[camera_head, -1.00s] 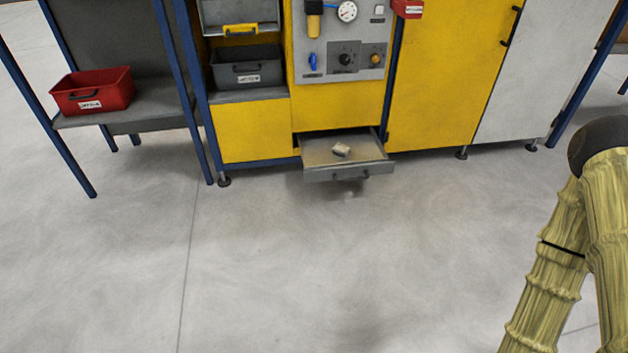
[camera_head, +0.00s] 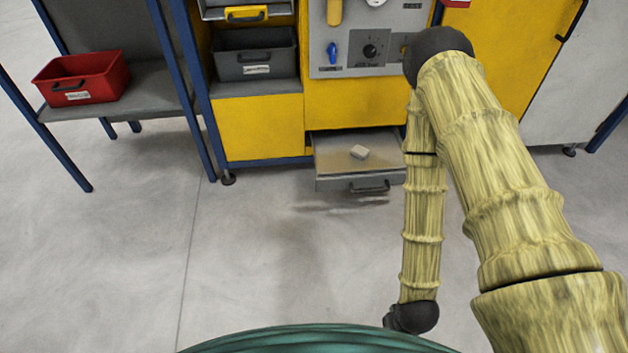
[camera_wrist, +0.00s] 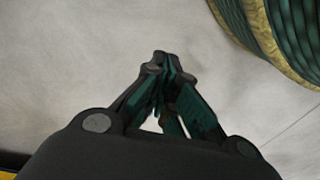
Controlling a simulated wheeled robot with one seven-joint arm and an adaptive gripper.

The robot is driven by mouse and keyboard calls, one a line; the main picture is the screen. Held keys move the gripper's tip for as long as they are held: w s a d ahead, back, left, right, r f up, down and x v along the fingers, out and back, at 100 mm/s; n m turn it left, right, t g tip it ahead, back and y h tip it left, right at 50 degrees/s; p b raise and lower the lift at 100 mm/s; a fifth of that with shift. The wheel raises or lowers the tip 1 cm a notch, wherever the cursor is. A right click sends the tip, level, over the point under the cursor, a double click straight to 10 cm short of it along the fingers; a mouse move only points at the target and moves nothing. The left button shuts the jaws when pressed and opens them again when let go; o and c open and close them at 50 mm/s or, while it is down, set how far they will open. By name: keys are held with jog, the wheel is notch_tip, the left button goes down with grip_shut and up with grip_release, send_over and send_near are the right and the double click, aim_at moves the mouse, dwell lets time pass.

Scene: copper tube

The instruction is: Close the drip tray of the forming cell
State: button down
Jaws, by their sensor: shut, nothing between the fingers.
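The drip tray (camera_head: 332,184) is a grey drawer low in the yellow forming cell (camera_head: 262,130). It stands pulled out over the floor, with a dark handle on its front. My arm hangs in front of the cell and covers the tray's right edge in the head view. My gripper (camera_wrist: 166,62) shows in the wrist view with its fingertips together, empty, over bare floor. The tray is not in the wrist view. In the head view the fingers cannot be made out.
A red bin (camera_head: 82,80) sits on a grey shelf at the left. A dark grey bin (camera_head: 255,62) stands in the cell above the yellow panel. A control panel with knobs (camera_head: 370,50) is above the tray. The concrete floor (camera_head: 270,260) before the tray is clear.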

jog(key=w+a+f+n+t+y, duration=0.1)
jog(key=w+f+n+t, duration=0.15)
jog(key=w, duration=0.45)
jog(key=w+a+f+n+t+y, duration=0.1)
jog(key=w+n+t, duration=0.1)
jog(key=w+n, duration=0.3)
jog(key=n+t+y+b, duration=0.7)
jog(key=n+y, duration=0.4)
jog(key=n, duration=0.9)
send_near(321, 182)
jog(key=s+a, duration=0.1)
jog(key=a, duration=0.2)
jog(key=shift+m, duration=0.25)
jog(key=shift+w+a+b, duration=0.15)
jog(key=shift+w+b, duration=0.45)
jog(key=shift+w, duration=0.4)
jog(key=shift+w+a+b, duration=0.15)
jog(key=shift+w+b, duration=0.4)
jog(key=shift+w, duration=0.45)
